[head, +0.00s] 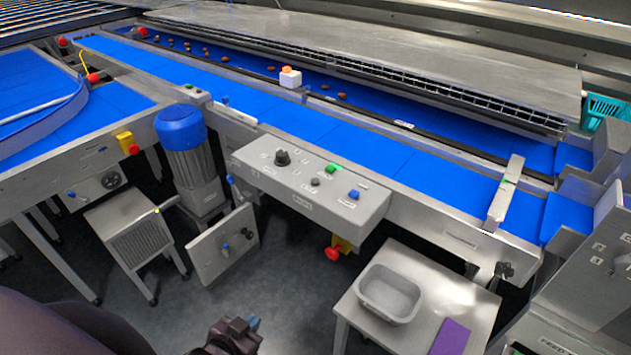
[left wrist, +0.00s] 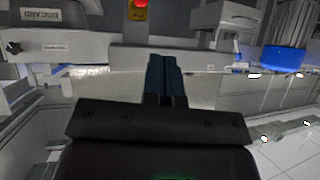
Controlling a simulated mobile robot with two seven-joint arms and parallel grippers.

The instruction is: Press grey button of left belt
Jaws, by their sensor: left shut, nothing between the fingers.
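A grey control box (head: 310,187) is fixed to the near side of the long blue belt (head: 330,130). On its sloping top are a black knob (head: 282,157), a green button (head: 331,168), a small grey button (head: 315,182) and a blue button (head: 354,194). Its labels are too small to read. My left gripper (head: 254,322) is at the bottom of the head view, below and apart from the box. Its blue fingers are shut with nothing between them; they also show in the left wrist view (left wrist: 163,78). My right gripper is not in view.
A red emergency stop (head: 333,253) hangs under the box. A blue-capped motor (head: 182,140) and a lower panel (head: 223,243) stand left of it. Open floor lies between.

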